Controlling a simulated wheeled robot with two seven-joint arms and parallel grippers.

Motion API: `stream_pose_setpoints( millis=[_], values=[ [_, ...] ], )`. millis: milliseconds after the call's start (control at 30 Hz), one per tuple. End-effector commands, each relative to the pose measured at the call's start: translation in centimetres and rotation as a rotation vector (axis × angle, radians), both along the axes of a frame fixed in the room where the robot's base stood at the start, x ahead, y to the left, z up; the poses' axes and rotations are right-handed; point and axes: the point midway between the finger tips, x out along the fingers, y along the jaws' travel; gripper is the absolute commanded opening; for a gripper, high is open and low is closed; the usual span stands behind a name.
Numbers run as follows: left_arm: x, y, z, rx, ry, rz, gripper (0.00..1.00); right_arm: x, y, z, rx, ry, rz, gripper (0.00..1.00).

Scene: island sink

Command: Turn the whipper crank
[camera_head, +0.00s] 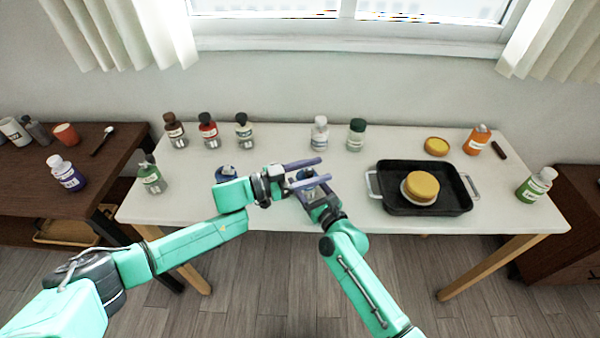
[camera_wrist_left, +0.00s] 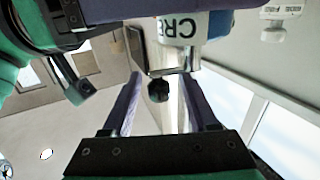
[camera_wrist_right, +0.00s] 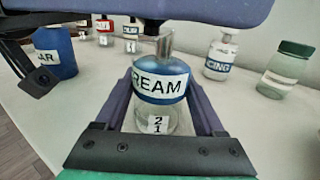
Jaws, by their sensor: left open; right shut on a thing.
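The whipper is a clear jar with a blue band lettered "CREAM" and a metal top. It stands in the right wrist view (camera_wrist_right: 160,80) and shows partly in the head view (camera_head: 307,176). My right gripper (camera_wrist_right: 160,100) is shut on its body. In the left wrist view the whipper's blue and white band (camera_wrist_left: 187,26) and metal top show, with a dark round knob (camera_wrist_left: 158,90), apparently the crank's. My left gripper (camera_wrist_left: 160,82) is open, one finger each side of the knob, with gaps visible. In the head view its fingers (camera_head: 305,172) reach in from the left across the whipper's top.
A blue jar (camera_head: 226,172) stands left of the whipper. Several bottles line the back of the white table (camera_head: 270,210). A black tray (camera_head: 440,203) with a round yellow cake (camera_head: 422,186) lies right. Bare table separates the whipper from the tray.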

Motion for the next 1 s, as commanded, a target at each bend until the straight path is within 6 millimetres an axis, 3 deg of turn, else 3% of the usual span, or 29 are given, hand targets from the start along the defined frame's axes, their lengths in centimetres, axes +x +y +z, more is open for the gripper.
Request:
stream_pose_setpoints(
  millis=[233,400,1000],
  values=[
    [-2.5,6.3,-0.2,0.005,0.003,0.003,0.59,0.0,-0.1,-0.2,-0.003,0.003,-0.001,0.09],
    [-3.8,9.2,-0.1,0.002,0.002,0.001,0.59,0.0,-0.1,-0.2,-0.002,0.003,0.000,0.09],
    [-4.2,9.7,0.0,-0.001,0.000,0.000,0.59,0.0,-0.1,-0.2,-0.002,0.003,-0.001,0.09]
  ],
)
